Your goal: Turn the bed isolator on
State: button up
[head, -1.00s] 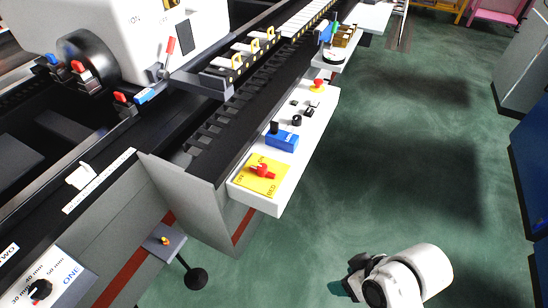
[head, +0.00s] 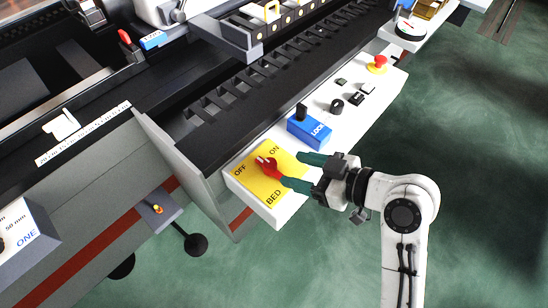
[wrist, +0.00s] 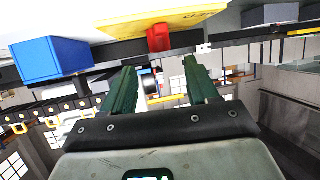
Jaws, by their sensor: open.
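The bed isolator is a red rotary knob (head: 268,167) on a yellow plate (head: 273,198) marked OFF, ON and BED, at the near end of a white panel. Its red handle lies slanted across the plate; which mark it points to is hard to tell. My gripper (head: 292,168) is open and empty just right of the knob, its green fingers pointing at it. The lower fingertip overlaps the knob's right end in the head view; I cannot tell whether they touch. In the wrist view the knob (wrist: 158,38) sits ahead of and between the open fingers (wrist: 160,68).
A blue LOCK box (head: 310,130) with a black knob stands beside the yellow plate, close to my upper finger; it also shows in the wrist view (wrist: 50,58). Black switches (head: 337,105) and a red stop button (head: 378,62) lie farther along. The green floor at right is free.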

aim_at(272, 164)
jog(key=x, duration=0.8)
jog(key=shift+f, duration=0.15)
jog(key=shift+c, duration=0.3)
jog(key=c, duration=0.9)
